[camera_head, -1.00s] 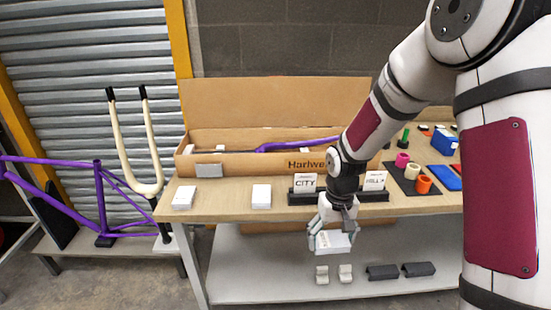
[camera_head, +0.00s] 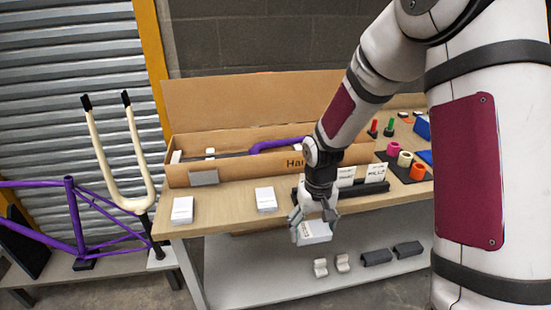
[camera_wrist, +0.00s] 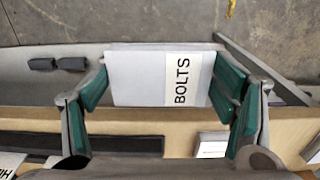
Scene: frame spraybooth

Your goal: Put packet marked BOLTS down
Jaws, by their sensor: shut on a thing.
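The packet marked BOLTS (camera_wrist: 140,75) is a pale grey-white box with a white label, held between the green-padded fingers of my gripper (camera_wrist: 165,85) in the wrist view. In the head view my gripper (camera_head: 314,226) is shut on the packet (camera_head: 315,233) in front of the bench's front edge. The packet hangs in the air, with the lower shelf behind and below it. The wooden bench top (camera_head: 228,215) lies just behind my gripper. Its label cannot be read in the head view.
Two white packets (camera_head: 182,210) (camera_head: 265,199) stand on the bench, with bare wood between them. A long open cardboard box (camera_head: 235,175) lies behind. A black holder with cards (camera_head: 373,189) is right of my gripper. Grey and black pieces (camera_head: 376,257) lie on the lower shelf (camera_head: 240,280).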

